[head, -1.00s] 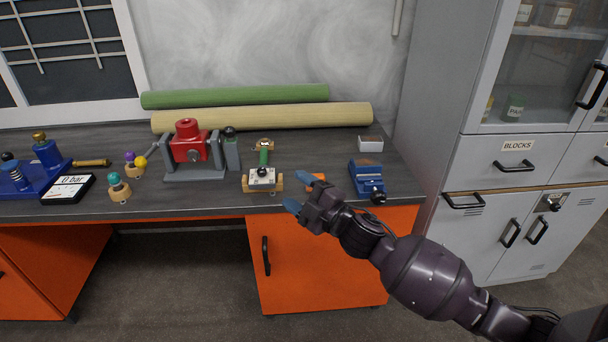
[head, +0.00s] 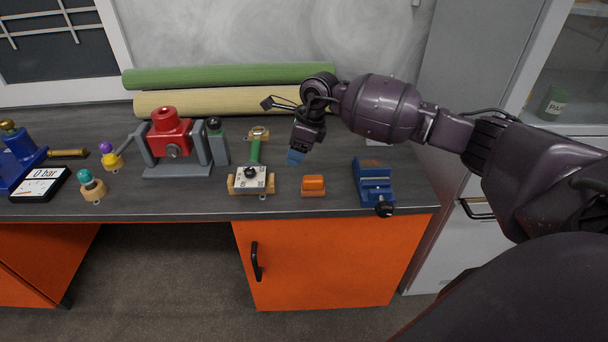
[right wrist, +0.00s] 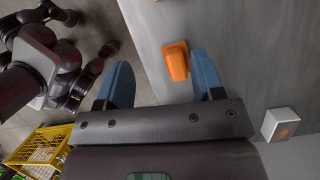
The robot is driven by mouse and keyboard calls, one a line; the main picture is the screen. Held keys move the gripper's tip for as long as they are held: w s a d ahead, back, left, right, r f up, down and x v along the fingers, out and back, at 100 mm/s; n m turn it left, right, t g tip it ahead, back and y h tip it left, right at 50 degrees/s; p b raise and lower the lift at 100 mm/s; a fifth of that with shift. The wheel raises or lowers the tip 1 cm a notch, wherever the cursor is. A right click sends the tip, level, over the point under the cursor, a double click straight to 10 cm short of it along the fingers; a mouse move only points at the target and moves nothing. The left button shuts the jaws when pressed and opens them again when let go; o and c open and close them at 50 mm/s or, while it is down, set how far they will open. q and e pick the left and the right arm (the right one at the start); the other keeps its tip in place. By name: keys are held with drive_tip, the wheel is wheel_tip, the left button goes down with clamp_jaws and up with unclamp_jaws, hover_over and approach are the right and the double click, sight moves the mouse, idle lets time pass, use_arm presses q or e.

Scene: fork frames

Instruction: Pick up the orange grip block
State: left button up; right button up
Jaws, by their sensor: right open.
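The orange grip block (head: 313,182) sits on the grey bench top near its front edge, between a white plate device and a blue vise. My right gripper (head: 296,157) hangs above the bench with its blue fingertips pointing down, behind and slightly left of the block. In the right wrist view the two blue fingers (right wrist: 160,62) are spread apart and empty. The orange block (right wrist: 176,60) shows there between them, closer to the right finger. I see no contact. My left gripper is not in view.
The blue vise (head: 374,182) stands right of the block. The white plate device (head: 251,180) with a green handle stands left. A red-and-grey press (head: 170,138) is farther left. Green (head: 200,76) and cream (head: 210,101) rolls lie along the back. A white box (right wrist: 281,124) shows in the wrist view.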

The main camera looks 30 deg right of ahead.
sight(313, 178)
drive_tip(key=d+h, duration=0.1)
drive_tip(key=s+d+g+h, duration=0.1)
drive_tip(key=d, duration=0.1)
drive_tip(key=d+f+n+g+h, duration=0.1)
drive_tip(key=shift+s+d, duration=0.25)
drive_tip(key=shift+s, duration=0.4)
drive_tip(key=shift+f, duration=0.15)
wheel_tip(313, 178, down, 4)
drive_tip(key=shift+f, duration=0.25)
drive_tip(key=shift+w+f+b, duration=0.15)
drive_tip(key=shift+f+b, duration=0.15)
drive_tip(key=shift+f, duration=0.45)
drive_tip(key=f, duration=0.4)
drive_tip(key=shift+w+a+f+b, duration=0.1)
drive_tip(key=shift+w+a+b, duration=0.1)
drive_tip(key=shift+b, duration=0.1)
drive_tip(key=shift+f, duration=0.2)
